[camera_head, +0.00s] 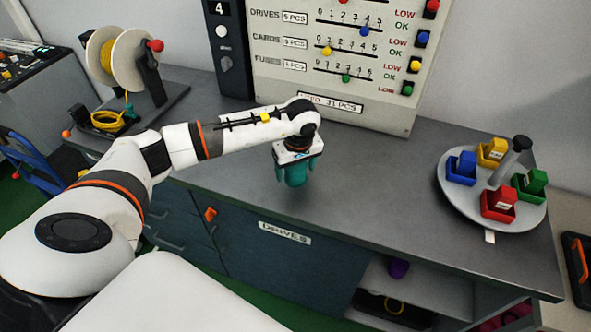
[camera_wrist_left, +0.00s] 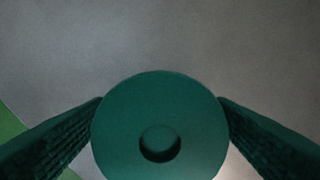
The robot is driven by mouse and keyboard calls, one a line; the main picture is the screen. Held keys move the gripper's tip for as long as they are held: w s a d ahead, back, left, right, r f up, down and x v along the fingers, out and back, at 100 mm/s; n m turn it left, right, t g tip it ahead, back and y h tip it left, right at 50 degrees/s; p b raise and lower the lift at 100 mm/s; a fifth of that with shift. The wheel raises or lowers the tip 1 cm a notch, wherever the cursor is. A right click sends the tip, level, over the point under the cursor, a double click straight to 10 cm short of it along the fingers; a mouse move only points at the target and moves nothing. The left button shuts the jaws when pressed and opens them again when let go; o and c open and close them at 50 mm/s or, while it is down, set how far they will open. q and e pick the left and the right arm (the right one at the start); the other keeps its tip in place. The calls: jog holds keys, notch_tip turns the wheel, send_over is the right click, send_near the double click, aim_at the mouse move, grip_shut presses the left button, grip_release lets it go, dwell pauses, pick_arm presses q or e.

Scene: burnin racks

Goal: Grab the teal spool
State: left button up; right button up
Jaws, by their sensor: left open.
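The teal spool (camera_head: 296,176) is a short round body on the grey counter near its front edge, directly under my left gripper (camera_head: 295,181). In the left wrist view the spool (camera_wrist_left: 160,100) shows its round top end with a dark centre hole. The two dark teal fingers of the gripper (camera_wrist_left: 160,112) are spread, one on each side of the spool, close to its rim. I cannot tell whether they touch it. The wrist hides part of the spool in the head view. My right gripper is not in view.
A panel (camera_head: 385,100) with sliders and coloured knobs stands behind. A round carousel (camera_head: 455,205) with several coloured bins is at right. A yellow wire reel (camera_head: 130,60) is at back left. The counter (camera_head: 370,190) between gripper and carousel is clear.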

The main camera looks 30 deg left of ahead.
pick_arm(q)
jog(key=c, duration=1.1)
